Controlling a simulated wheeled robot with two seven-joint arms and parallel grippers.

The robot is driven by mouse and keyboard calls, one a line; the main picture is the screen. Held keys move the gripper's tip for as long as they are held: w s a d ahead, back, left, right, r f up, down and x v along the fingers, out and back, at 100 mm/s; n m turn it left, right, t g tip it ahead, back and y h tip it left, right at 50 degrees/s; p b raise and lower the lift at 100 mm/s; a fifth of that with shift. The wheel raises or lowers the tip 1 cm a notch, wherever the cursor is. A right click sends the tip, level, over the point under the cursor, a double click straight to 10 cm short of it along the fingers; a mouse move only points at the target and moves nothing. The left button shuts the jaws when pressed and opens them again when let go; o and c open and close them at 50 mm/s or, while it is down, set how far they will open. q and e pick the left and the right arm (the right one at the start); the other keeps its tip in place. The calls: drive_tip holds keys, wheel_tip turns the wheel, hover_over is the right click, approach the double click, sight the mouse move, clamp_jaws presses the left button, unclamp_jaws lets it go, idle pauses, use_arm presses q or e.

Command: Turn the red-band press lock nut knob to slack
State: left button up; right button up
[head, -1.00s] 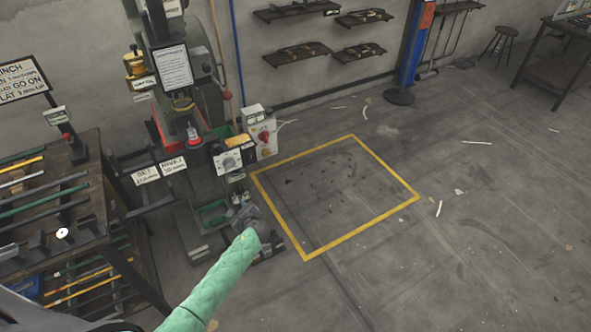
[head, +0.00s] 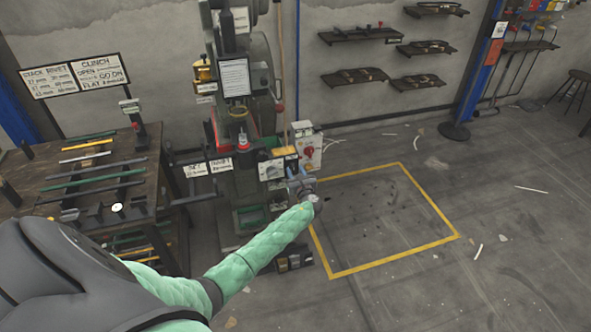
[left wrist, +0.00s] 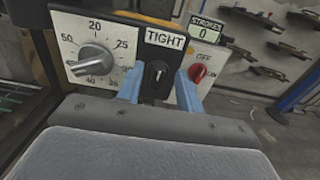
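The press (head: 240,110) with red parts stands against the wall left of centre in the head view. In the left wrist view a black lock nut knob (left wrist: 158,75) with an upright white mark sits below a plate reading TIGHT (left wrist: 165,40). My left gripper (left wrist: 160,88) has its two blue fingers apart, one on each side of the knob, with gaps visible. In the head view my left gripper (head: 302,185) is small, in front of the press's control panel (head: 270,169). My right gripper is not in view.
Left of the knob is a big grey dial (left wrist: 92,60) with numbers. To its right are a red OFF switch (left wrist: 199,73) and a STROKES counter (left wrist: 205,32) reading 0. A workbench (head: 145,165) with bars stands left.

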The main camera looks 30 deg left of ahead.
use_arm(q)
drive_tip(key=shift+w+a, duration=0.3)
drive_tip(key=shift+a, duration=0.05)
drive_tip(key=shift+c, duration=0.5)
clamp_jaws()
